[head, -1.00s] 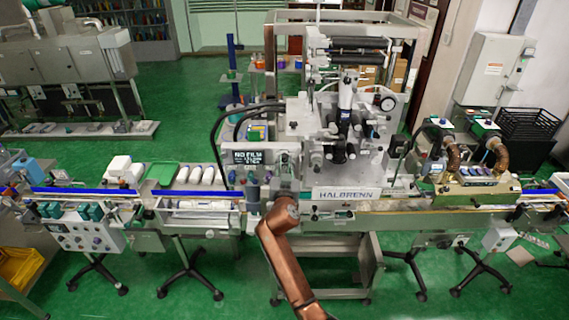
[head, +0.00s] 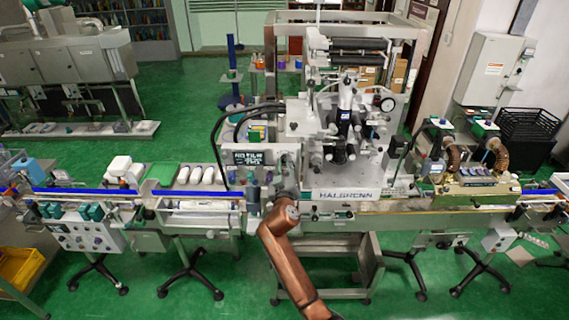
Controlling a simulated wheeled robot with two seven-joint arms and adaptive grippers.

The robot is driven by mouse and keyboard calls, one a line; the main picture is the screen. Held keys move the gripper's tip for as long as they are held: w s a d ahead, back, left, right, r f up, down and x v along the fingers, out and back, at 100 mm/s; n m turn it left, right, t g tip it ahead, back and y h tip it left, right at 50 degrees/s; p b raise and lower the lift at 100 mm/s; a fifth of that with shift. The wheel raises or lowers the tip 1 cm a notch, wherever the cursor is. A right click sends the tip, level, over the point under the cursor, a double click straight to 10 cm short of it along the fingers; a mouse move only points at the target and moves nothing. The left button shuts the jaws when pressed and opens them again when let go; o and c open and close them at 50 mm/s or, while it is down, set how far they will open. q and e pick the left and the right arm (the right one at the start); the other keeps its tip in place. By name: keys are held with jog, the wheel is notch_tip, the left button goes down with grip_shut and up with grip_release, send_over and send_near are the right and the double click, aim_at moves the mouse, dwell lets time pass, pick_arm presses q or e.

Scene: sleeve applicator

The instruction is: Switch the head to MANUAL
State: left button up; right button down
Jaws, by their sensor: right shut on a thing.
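The sleeve applicator head (head: 345,145) is the tall grey machine marked HALBRENN in the middle of the head view. Its control box carries a dark display (head: 254,158) with small pale lettering that is too blurred to read. My right gripper (head: 286,188) is at the lower right of this box, at the end of the copper arm from below. It is shut on a small control at the box front, seemingly the selector. The wrist hides the fingertips and the control, so its setting cannot be seen. My left gripper is out of view.
A conveyor (head: 400,205) runs across under the head. A dark cylinder (head: 253,195) stands close left of my wrist. A brown-hosed unit (head: 475,190) is at the right.

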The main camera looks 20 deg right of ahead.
jog(key=shift+n, duration=1.1)
jog(key=c, duration=1.8)
grip_release()
jog(key=shift+o, duration=0.2)
jog(key=shift+s+a, duration=0.1)
jog(key=shift+s, duration=0.05)
jog(key=v, duration=1.1)
jog(key=shift+s, duration=0.35)
jog(key=shift+a, duration=0.15)
